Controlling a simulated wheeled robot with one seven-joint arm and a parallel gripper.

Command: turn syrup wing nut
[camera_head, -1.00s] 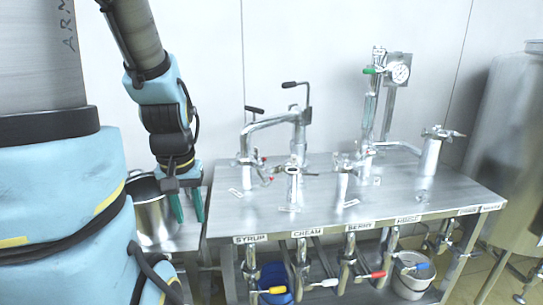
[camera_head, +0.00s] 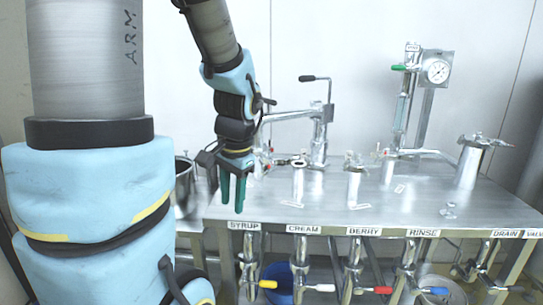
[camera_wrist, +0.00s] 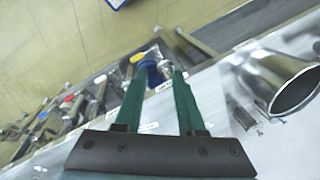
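The syrup label (camera_head: 243,225) marks the left front edge of the steel table. The syrup fitting (camera_head: 259,163) stands behind it and is mostly hidden by my gripper and arm. A small reddish detail shows at its right side, but I cannot make out the wing nut's wings. My gripper (camera_head: 232,205) hangs with its green fingers pointing down at the table's left front corner, in front of the syrup fitting. In the wrist view my gripper (camera_wrist: 159,70) has its fingers apart, with nothing held between them.
The steel table (camera_head: 420,195) carries several posts and a gauge (camera_head: 437,71). Coloured valve levers, including a yellow one (camera_head: 268,284), hang below its front edge. A blue bucket (camera_head: 275,291) stands underneath. A steel pot (camera_head: 185,185) stands left of the table.

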